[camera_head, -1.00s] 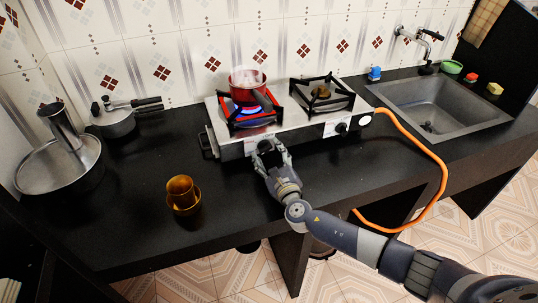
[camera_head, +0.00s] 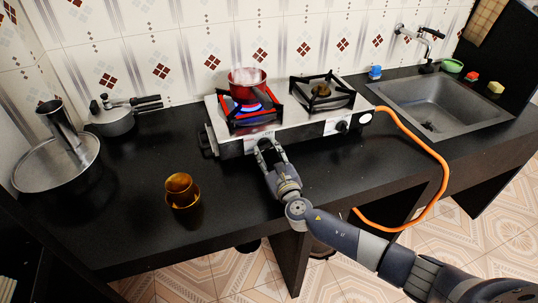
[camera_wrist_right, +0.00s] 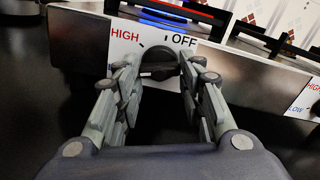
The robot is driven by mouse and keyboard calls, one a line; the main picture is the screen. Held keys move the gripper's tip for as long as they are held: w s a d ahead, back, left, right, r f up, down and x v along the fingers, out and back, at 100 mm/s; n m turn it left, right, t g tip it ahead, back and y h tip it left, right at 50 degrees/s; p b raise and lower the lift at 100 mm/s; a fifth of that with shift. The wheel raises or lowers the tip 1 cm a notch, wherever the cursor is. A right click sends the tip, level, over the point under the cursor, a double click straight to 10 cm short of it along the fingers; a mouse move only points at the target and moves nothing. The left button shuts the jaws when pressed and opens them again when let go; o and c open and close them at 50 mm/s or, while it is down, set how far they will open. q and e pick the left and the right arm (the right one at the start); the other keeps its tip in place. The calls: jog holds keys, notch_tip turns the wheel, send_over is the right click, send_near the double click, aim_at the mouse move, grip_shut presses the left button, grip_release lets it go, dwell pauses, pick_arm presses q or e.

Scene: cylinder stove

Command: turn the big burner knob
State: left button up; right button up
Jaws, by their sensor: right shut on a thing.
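The big burner knob (camera_wrist_right: 158,60) is a dark round knob on the front of the stove (camera_head: 228,149), below the left burner. In the right wrist view it sits between the HIGH and OFF labels. My right gripper (camera_head: 267,146) reaches the stove front from below. The right wrist view shows its two fingers (camera_wrist_right: 160,72) on either side of the knob, shut on it. My left gripper is not in view.
A red pot (camera_head: 246,92) stands on the left burner above a blue flame (camera_head: 246,112). The smaller knob (camera_head: 342,127) is to the right. An orange hose (camera_head: 445,170) curves along the counter. An amber cup (camera_head: 180,185) stands at left; the counter between is clear.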

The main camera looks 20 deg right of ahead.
jog(key=m+b, duration=0.2)
jog(key=m, duration=0.4)
jog(key=shift+a+f+m+b, duration=0.1)
jog(key=shift+a+m+b, duration=0.05)
jog(key=shift+m+b, duration=0.2)
jog(key=m+b, duration=0.1)
jog(key=m, duration=0.5)
jog(key=shift+a+b, duration=0.1)
jog(key=shift+b, duration=0.3)
jog(key=m, duration=0.4)
jog(key=shift+r+m+b, duration=0.25)
jog(key=shift+m+b, duration=0.05)
jog(key=shift+m, duration=2.05)
jog(key=shift+r, duration=0.1)
jog(key=o, duration=1.1)
jog(key=s, duration=1.2)
jog(key=shift+d, duration=0.2)
